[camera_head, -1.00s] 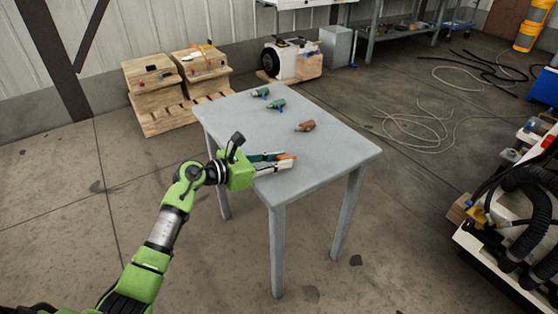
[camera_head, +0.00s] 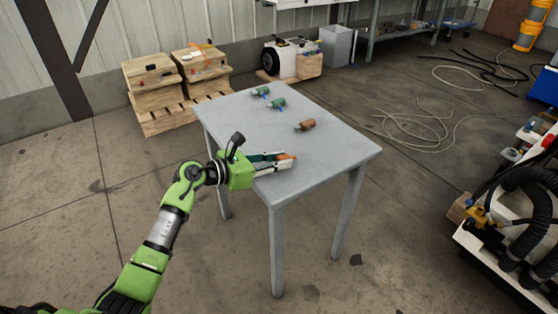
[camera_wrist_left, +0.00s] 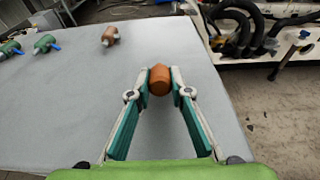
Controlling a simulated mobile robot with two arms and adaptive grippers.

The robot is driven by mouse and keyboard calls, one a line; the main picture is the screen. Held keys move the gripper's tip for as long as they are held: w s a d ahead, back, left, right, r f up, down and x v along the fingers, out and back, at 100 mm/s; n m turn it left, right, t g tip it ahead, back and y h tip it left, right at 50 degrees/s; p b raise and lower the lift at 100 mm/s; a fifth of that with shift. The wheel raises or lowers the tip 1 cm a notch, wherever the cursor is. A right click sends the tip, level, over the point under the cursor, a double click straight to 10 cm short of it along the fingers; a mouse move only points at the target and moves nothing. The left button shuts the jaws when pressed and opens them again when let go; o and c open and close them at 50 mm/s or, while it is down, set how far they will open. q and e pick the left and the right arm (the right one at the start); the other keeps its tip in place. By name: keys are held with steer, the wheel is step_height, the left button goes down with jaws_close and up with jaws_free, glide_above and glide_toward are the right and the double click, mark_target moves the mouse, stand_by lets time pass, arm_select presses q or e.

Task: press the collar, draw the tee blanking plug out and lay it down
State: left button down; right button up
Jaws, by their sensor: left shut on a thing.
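My left gripper (camera_head: 284,160) is over the front left part of the grey table (camera_head: 325,165). Its two fingers are shut on an orange, rounded, plug-like piece (camera_head: 287,156). In the left wrist view the piece (camera_wrist_left: 159,79) sits between the two fingertips (camera_wrist_left: 161,88), with its far end sticking out beyond them. The fingers hide its sides, and I cannot tell whether it touches the table. I cannot make out a collar or a tee around it. A brown fitting (camera_head: 306,125) with a grey end lies apart, further back. My right gripper is not in view.
Two green fittings with blue parts, one (camera_head: 277,104) nearer and one (camera_head: 261,92) further, lie at the table's back. The table top right of my gripper is bare. A machine with black hoses (camera_head: 520,215) stands on the right, apart from the table.

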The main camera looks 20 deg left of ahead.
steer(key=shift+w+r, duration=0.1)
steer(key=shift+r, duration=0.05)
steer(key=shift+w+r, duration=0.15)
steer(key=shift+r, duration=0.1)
arm_select(q)
steer(key=c, duration=1.8)
jaws_free()
steer(key=shift+o, duration=0.2)
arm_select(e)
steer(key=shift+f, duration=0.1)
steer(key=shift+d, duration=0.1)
